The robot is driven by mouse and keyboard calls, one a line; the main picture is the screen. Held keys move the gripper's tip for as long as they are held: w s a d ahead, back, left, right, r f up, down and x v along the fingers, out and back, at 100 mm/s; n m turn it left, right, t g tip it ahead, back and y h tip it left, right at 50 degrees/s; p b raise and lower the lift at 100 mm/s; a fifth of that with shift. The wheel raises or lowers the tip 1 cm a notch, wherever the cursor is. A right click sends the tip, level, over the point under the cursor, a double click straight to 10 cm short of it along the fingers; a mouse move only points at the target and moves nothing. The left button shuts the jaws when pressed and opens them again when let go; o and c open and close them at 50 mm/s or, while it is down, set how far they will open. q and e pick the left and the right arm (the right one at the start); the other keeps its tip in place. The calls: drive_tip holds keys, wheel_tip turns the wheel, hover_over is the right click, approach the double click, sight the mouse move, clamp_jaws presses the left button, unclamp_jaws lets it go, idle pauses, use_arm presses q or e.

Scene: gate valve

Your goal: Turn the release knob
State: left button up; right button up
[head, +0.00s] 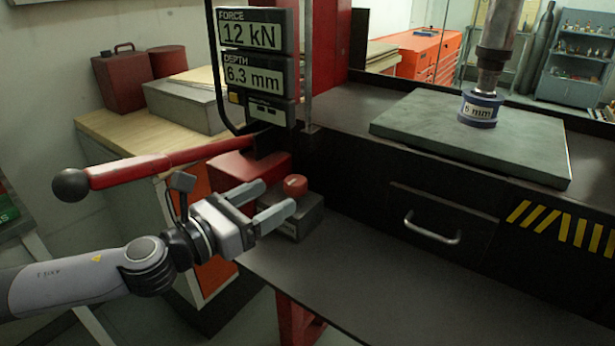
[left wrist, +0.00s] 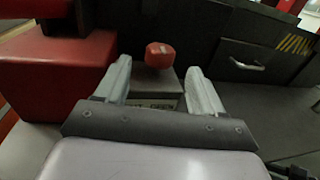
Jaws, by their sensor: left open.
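The release knob (head: 295,185) is a small red knob on top of a grey box (head: 300,222) at the left end of the dark bench. My left gripper (head: 268,203) is open, its two grey fingers pointing at the knob from the left. In the left wrist view the knob (left wrist: 159,55) shows just beyond the fingertips, between their lines, with nothing held. The fingers (left wrist: 160,82) stand apart on either side of the box front, whose lettering is partly hidden. I cannot tell whether a finger touches the box. My right gripper is not in view.
A red lever with a black ball end (head: 70,185) reaches across above my left arm. A red block (head: 250,168) sits behind the gripper. A display (head: 252,75) reads 12 kN and 6.3 mm. A press ram with a blue-ringed piece (head: 480,108) stands over a grey plate (head: 400,125).

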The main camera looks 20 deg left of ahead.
sight(287, 189)
use_arm(q)
drive_tip(key=shift+w+d+r, duration=0.15)
drive_tip(key=shift+w+d, duration=0.15)
drive_tip(key=shift+w, duration=0.25)
drive_tip(key=shift+p+x, duration=0.85)
drive_tip(key=shift+x, duration=2)
drive_tip(key=c, duration=1)
